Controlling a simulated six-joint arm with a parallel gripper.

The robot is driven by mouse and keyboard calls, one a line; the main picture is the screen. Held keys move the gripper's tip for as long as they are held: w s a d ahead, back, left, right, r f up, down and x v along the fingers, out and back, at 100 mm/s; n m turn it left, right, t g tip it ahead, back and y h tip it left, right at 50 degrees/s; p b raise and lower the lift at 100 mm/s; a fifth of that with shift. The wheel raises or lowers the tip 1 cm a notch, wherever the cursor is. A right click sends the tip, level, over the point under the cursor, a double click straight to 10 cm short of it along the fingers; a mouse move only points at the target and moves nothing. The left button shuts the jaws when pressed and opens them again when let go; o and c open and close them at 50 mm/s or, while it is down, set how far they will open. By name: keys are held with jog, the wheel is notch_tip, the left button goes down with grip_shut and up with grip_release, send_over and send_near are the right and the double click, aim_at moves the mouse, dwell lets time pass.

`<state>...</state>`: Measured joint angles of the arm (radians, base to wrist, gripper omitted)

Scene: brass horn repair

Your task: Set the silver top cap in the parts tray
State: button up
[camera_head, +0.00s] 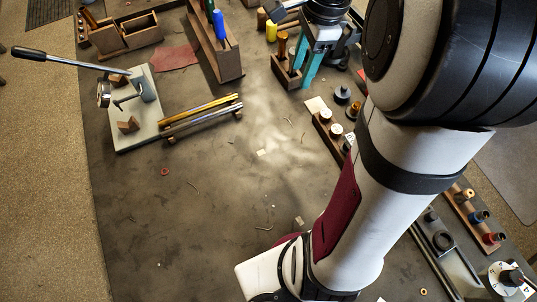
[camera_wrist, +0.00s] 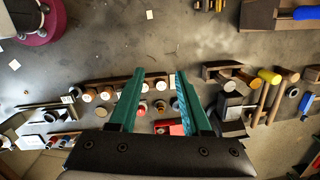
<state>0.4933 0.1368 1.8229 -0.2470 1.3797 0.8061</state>
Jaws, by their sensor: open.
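My gripper (camera_wrist: 157,85) shows in the wrist view with its two green fingers apart and nothing held between them. Beyond and between the fingers, small round caps and valve parts stand in a row along a wooden rack (camera_wrist: 96,84). I cannot tell for sure which of them is the silver top cap. A long grey tray with compartments (camera_head: 437,243) lies at the lower right of the head view, partly behind my arm; it may be the parts tray.
A grey fixture plate with a long lever (camera_head: 139,104) and metal tubes (camera_head: 200,118) lie at the left. The bench's middle is mostly clear, with small scraps.

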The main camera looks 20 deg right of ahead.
jog(key=s+a+f+n+g, duration=0.1)
jog(key=s+a+f+n, duration=0.2)
jog(key=s+a+n, duration=1.1)
jog(key=s+a, duration=0.3)
jog(key=s, duration=0.2)
jog(key=shift+f+n+y, duration=0.2)
jog(key=shift+n+y, duration=0.1)
